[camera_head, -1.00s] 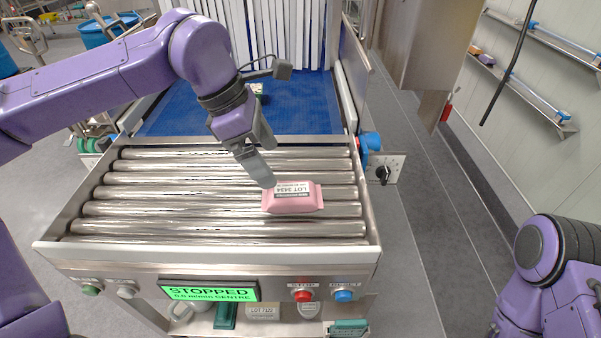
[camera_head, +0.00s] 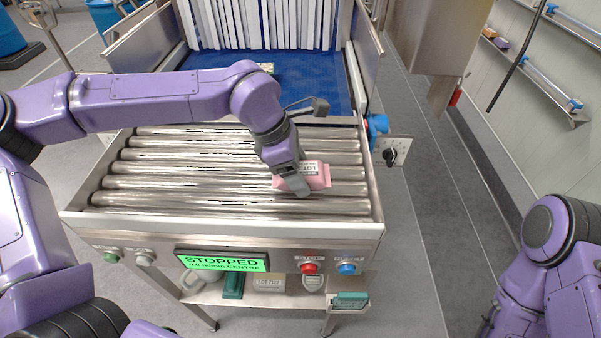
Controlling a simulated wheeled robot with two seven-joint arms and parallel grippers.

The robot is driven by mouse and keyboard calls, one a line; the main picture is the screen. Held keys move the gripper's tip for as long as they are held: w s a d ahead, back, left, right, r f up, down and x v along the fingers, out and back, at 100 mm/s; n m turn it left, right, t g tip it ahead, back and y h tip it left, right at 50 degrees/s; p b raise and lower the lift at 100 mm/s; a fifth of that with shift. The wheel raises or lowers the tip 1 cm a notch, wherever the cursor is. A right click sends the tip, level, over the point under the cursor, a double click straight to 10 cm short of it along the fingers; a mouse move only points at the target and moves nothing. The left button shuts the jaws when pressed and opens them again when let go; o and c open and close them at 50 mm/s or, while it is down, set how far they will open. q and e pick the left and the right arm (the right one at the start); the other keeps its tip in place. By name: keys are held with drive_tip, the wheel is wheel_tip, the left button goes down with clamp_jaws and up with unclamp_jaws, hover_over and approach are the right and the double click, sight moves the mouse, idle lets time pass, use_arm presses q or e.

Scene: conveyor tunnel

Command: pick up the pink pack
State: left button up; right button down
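The pink pack (camera_head: 318,176) lies on the metal rollers, right of their middle, with a white lot label on top. My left gripper (camera_head: 301,192) points down at the pack, and its fingers overlap the pack's left part in the picture. The fingers hide part of the pack and its label. I cannot tell whether they touch it or how far apart they are. My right arm shows at the lower right edge, but its gripper is outside the picture.
The roller table (camera_head: 150,198) has a front panel with a green "STOPPED" display (camera_head: 222,261), a red button (camera_head: 309,267) and a blue button (camera_head: 347,268). Behind lie a blue belt (camera_head: 215,93) and white strip curtains (camera_head: 262,22). The rollers left of the pack are clear.

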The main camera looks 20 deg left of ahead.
use_arm(q)
drive_tip(key=c, duration=0.6)
drive_tip(key=shift+w+r, duration=0.1)
drive_tip(key=shift+r, duration=0.45)
drive_tip(key=s+a+r+b, duration=0.1)
drive_tip(key=s+r, duration=0.3)
drive_tip(key=s+a+r+b, duration=0.1)
drive_tip(key=s+r+b, duration=0.1)
drive_tip(key=s+r, duration=0.2)
drive_tip(key=s+a+r+b, duration=0.1)
drive_tip(key=s+a+r, duration=0.1)
drive_tip(key=s+r, duration=0.2)
drive_tip(key=shift+s, duration=0.85)
